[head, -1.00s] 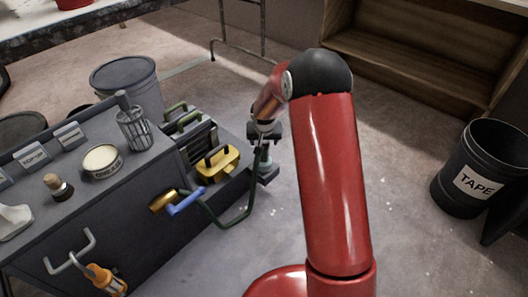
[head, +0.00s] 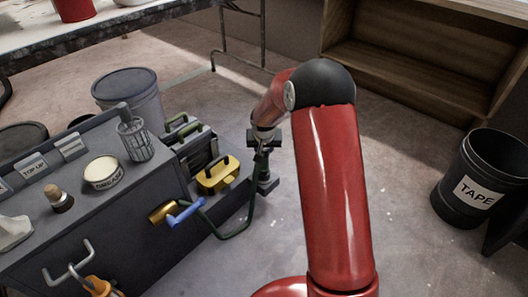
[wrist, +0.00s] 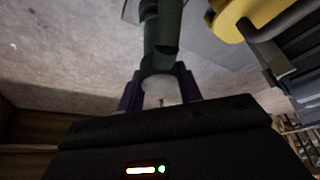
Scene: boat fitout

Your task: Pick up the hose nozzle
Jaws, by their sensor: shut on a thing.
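The hose nozzle is a dark green, upright cylinder (wrist: 163,30) with a pale round end, seen between my gripper's dark fingers (wrist: 160,92) in the wrist view. My gripper is shut on it. In the head view my gripper (head: 264,143) points down at the right end of the grey bench, with the nozzle (head: 263,168) below it, partly hidden. A green hose (head: 228,235) loops from near a brass tap with a blue handle (head: 185,212) toward the nozzle. Whether the nozzle's lower end touches the ledge is unclear.
A yellow handled box (head: 218,175) sits close left of my gripper and also shows in the wrist view (wrist: 240,15). The bench top (head: 95,205) carries a tin, a wire cup and labels. A black TAPE bin (head: 480,185) stands far right. Floor between is clear.

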